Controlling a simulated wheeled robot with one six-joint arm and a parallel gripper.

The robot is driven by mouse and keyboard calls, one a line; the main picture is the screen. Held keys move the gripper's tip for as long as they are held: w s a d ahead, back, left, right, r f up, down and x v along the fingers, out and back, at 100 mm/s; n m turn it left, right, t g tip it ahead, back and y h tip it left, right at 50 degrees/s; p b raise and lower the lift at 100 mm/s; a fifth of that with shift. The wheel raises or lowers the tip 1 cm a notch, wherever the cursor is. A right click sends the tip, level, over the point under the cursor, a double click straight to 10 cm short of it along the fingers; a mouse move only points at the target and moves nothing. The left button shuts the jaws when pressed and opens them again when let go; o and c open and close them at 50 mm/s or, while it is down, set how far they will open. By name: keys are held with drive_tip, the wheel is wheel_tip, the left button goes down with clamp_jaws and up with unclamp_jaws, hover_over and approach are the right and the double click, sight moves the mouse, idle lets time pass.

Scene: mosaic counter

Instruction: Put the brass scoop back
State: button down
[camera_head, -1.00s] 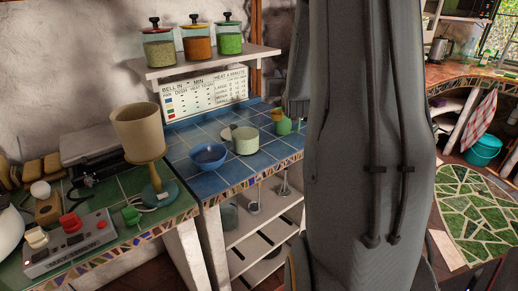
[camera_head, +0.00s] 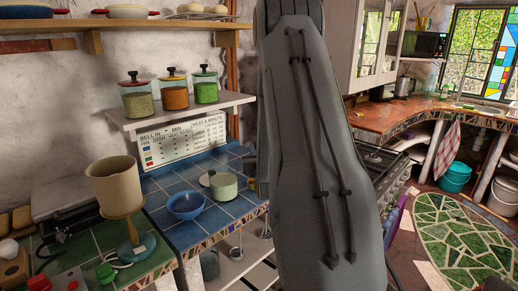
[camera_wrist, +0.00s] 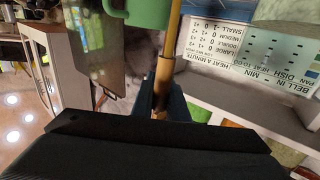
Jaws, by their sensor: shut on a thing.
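In the wrist view, my gripper (camera_wrist: 160,92) is shut on a slim brass-coloured handle, which I take to be the brass scoop (camera_wrist: 169,55). The handle runs from between the fingers up out of the top edge, so its far end is out of the frame.
The blue tiled counter (camera_head: 160,204) holds a blue bowl (camera_head: 186,206) and a pale green pot (camera_head: 223,187). Above is a shelf (camera_head: 180,115) with three lidded jars. A beige cup-shaped vessel (camera_head: 114,182) stands left. A green mug-like thing (camera_wrist: 138,13) is beside the handle.

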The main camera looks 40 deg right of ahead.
drive_tip(key=shift+f, duration=0.3)
drive_tip(key=c, duration=1.7)
unclamp_jaws()
drive_tip(key=shift+f, duration=0.1)
drive_tip(key=shift+c, duration=0.2)
